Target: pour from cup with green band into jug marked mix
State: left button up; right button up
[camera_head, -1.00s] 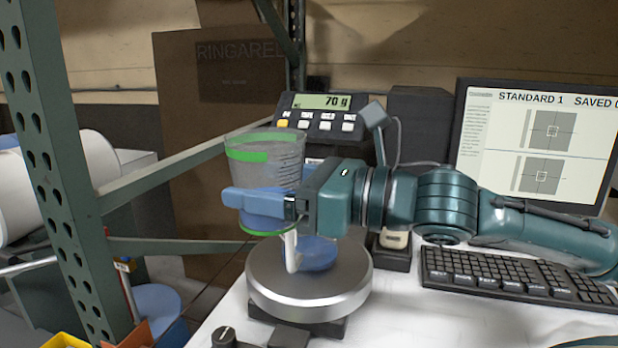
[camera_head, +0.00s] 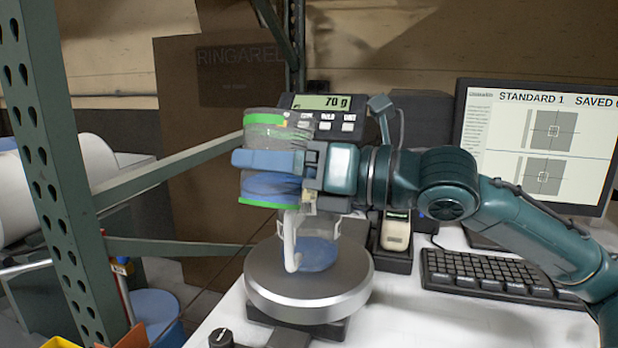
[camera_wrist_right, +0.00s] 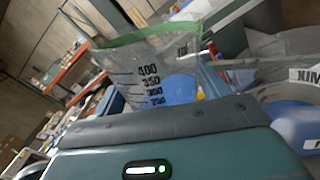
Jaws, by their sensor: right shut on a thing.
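The clear cup with a green band (camera_head: 262,132) is held in the air by my right gripper (camera_head: 268,161), whose fingers are shut across its side. Blue liquid shows in the cup's lower part, above a green base rim. The cup looks close to upright. In the right wrist view the cup (camera_wrist_right: 150,62) shows black volume marks. The clear jug with a white handle (camera_head: 291,243) stands on the scale below and slightly right of the cup, with blue liquid at its bottom. Its MIX label (camera_wrist_right: 306,75) shows in the right wrist view. The cup partly hides the jug's top. My left gripper is out of view.
The round metal scale pan (camera_head: 310,297) carries the jug. The scale display (camera_head: 322,102) behind reads 70 g. A keyboard (camera_head: 500,280) and a monitor (camera_head: 535,145) stand at the right. A green perforated rack post (camera_head: 50,150) rises at the left.

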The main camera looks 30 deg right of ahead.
jog(key=shift+w+d+r+m, duration=0.15)
jog(key=shift+d+r+m, duration=0.1)
jog(key=shift+r+m, duration=0.2)
jog(key=shift+w+d+f+m, duration=0.1)
jog(key=shift+f+m, duration=0.15)
jog(key=shift+m, duration=0.1)
jog(key=shift+w+d+f+m+b, duration=0.15)
jog(key=shift+w+d+m+b, duration=0.15)
jog(key=shift+m, duration=0.2)
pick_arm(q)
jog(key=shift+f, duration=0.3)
pick_arm(e)
jog(key=shift+m, duration=0.4)
jog(key=shift+w+d+f+m, duration=0.1)
jog(key=shift+d+f+m, duration=0.05)
jog(key=shift+m, duration=0.45)
pick_arm(q)
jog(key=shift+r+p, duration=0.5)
jog(key=shift+p, duration=0.15)
pick_arm(e)
jog(key=shift+r+m, duration=0.55)
jog(key=shift+m, duration=0.25)
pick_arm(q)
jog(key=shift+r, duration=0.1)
pick_arm(e)
jog(key=shift+f+m, duration=0.2)
jog(key=shift+m, duration=0.7)
